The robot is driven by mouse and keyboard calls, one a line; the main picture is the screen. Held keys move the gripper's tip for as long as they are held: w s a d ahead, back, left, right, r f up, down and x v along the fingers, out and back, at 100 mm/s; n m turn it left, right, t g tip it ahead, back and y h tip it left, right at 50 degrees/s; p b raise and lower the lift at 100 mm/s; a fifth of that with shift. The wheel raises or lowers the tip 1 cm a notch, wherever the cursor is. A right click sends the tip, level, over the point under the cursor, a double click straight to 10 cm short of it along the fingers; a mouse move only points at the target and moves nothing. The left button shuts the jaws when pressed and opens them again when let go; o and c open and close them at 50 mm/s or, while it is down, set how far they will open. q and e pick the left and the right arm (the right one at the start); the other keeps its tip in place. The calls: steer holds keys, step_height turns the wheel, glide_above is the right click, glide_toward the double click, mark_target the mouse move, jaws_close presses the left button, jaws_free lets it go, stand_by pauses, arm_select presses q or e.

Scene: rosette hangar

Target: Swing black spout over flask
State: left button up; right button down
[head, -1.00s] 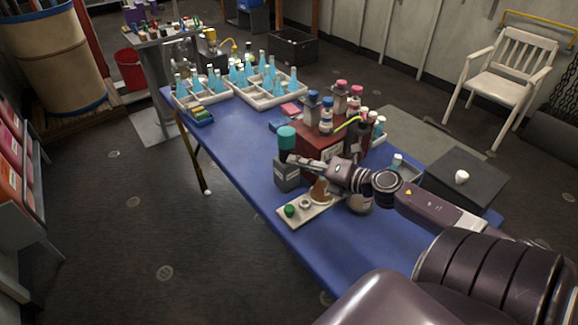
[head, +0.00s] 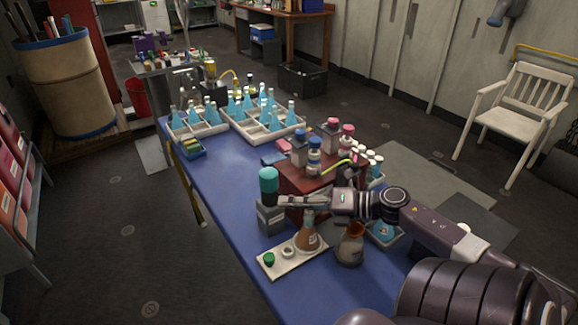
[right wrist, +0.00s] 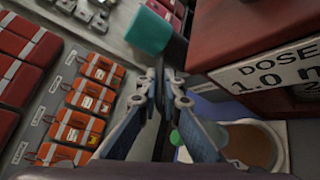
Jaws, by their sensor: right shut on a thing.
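A flask with orange-brown liquid (head: 308,236) stands on a pale board on the blue table, just below and right of my right fingertips in the head view. A grey dispenser (head: 270,216) with a teal top (head: 269,180) stands beside it. My right gripper (head: 286,201) reaches in from the right at the dispenser's upper part. In the right wrist view, its fingers (right wrist: 168,78) are shut on a narrow dark piece, which looks like the black spout (right wrist: 174,50), below the teal top (right wrist: 148,30). The spout's outlet is hidden. My left gripper is out of view.
A red-brown box (head: 300,180) carrying several bottles stands right behind the gripper, its dose label (right wrist: 275,70) close by in the wrist view. A brown jar (head: 350,245) stands right of the board (head: 275,268).

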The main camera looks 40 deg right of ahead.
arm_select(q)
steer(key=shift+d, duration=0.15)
arm_select(e)
steer(key=shift+w+d+r, duration=0.1)
steer(key=shift+d, duration=0.05)
steer(key=c, duration=2.1)
jaws_free()
steer(key=shift+s, duration=0.3)
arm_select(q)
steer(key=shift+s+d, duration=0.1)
arm_select(e)
steer(key=v, duration=0.7)
steer(key=shift+s+d, duration=0.2)
steer(key=shift+r, duration=0.2)
